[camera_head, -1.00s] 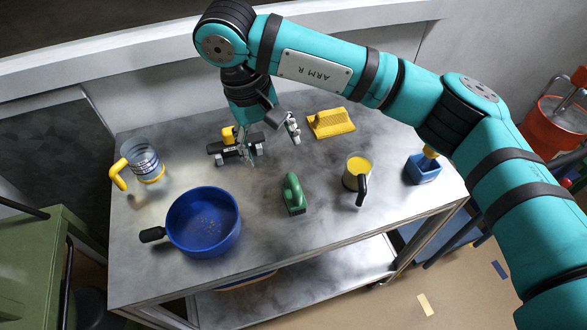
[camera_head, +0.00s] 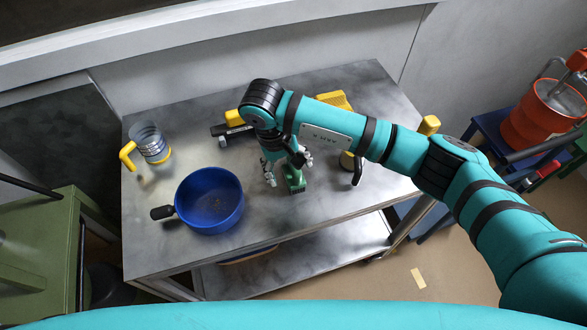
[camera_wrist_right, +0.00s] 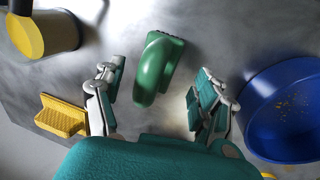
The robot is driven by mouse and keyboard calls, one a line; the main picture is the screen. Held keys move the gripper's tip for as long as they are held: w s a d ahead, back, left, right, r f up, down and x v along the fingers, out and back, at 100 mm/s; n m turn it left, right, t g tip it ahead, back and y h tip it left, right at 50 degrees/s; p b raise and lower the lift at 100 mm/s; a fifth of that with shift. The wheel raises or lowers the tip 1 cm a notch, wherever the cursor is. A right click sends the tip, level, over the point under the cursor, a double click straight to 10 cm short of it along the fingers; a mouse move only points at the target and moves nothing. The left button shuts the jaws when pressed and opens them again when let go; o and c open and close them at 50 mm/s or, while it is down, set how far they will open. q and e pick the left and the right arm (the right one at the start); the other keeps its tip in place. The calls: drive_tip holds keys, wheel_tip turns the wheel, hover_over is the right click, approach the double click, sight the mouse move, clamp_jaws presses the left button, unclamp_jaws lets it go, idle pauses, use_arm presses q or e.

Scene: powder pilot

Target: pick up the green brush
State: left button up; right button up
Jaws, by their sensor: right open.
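The green brush (camera_head: 295,180) stands on the grey metal table (camera_head: 320,215), right of the blue pan, and is partly covered by my right gripper in the head view. In the right wrist view the green brush (camera_wrist_right: 157,68) lies between the two spread fingers, with its handle towards me. My right gripper (camera_head: 288,170) is open and empty, above and close to the brush. In the wrist view the right gripper's fingers (camera_wrist_right: 160,90) stand apart on both sides of it, with gaps. My left gripper is not in view.
A blue pan (camera_head: 226,198) with some crumbs stands left of the brush. A clear jug with a yellow handle (camera_head: 127,155) is at the far left. A yellow-topped mug (camera_wrist_right: 50,35), a yellow block (camera_wrist_right: 62,117) and a black-and-yellow tool (camera_head: 225,130) are nearby.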

drive_tip(key=shift+s+d+f+p, duration=0.1)
drive_tip(key=shift+d+f+p, duration=0.1)
drive_tip(key=shift+f, duration=0.35)
drive_tip(key=shift+d+f+p, duration=0.1)
drive_tip(key=shift+d+f, duration=0.1)
drive_tip(key=shift+f, duration=0.75)
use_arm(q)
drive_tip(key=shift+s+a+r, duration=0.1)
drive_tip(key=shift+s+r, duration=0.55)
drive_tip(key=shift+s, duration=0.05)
use_arm(e)
drive_tip(key=c, duration=1.4)
